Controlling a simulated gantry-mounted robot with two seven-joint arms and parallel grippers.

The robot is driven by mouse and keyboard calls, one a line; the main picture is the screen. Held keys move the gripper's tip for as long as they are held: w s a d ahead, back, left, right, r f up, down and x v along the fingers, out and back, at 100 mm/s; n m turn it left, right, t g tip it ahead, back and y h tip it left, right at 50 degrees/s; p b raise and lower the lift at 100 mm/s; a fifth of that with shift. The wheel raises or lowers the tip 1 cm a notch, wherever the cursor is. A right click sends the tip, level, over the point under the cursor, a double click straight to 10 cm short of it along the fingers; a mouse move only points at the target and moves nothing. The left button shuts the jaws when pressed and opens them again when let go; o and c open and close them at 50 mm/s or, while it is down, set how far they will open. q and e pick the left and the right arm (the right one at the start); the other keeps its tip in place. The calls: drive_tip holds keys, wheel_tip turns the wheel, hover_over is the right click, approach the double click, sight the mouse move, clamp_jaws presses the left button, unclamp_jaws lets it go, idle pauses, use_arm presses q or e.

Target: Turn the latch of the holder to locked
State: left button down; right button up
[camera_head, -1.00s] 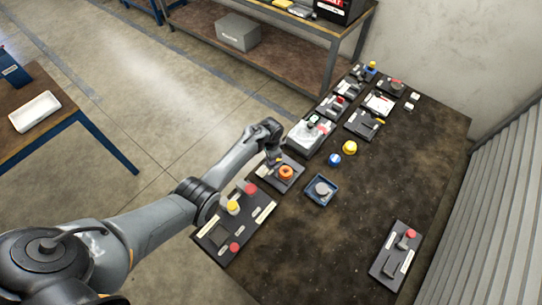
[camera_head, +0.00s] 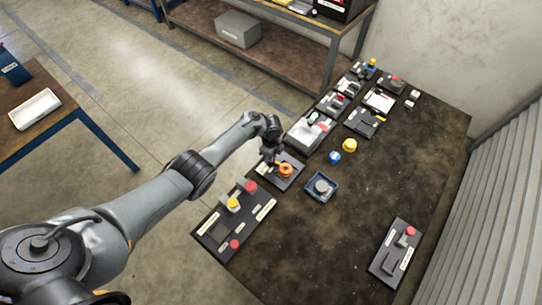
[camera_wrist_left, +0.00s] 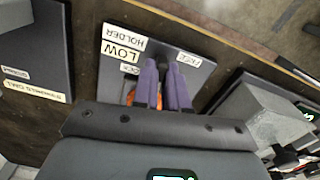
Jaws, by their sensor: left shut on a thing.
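The holder (camera_head: 266,178) is a dark plate near the left edge of the table, with a round orange part (camera_head: 286,170) on it. In the left wrist view the holder plate (camera_wrist_left: 205,92) carries labels reading HOLDER, LOW and, less clearly, LOCK and FREE. My left gripper (camera_head: 271,161) is down at the plate, beside the orange part. In the wrist view its two purple fingers (camera_wrist_left: 165,82) are close together between the LOCK and FREE labels, shut on the latch, which they mostly hide. A sliver of orange (camera_wrist_left: 131,93) shows left of them. My right gripper is not in view.
A panel with yellow and red buttons (camera_head: 221,238) lies nearer than the holder, and a grey-topped device (camera_head: 305,134) lies beyond it. A small blue tray (camera_head: 321,198) sits to the right. The middle right of the table is clear.

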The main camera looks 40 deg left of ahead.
use_arm(q)
drive_tip(key=shift+m, duration=1)
drive_tip(key=c, duration=1.2)
unclamp_jaws()
drive_tip(key=shift+o, duration=0.2)
drive_tip(key=shift+r, duration=0.35)
wheel_tip(320, 180, up, 10)
drive_tip(key=p, duration=0.4)
drive_tip(key=shift+f, duration=0.1)
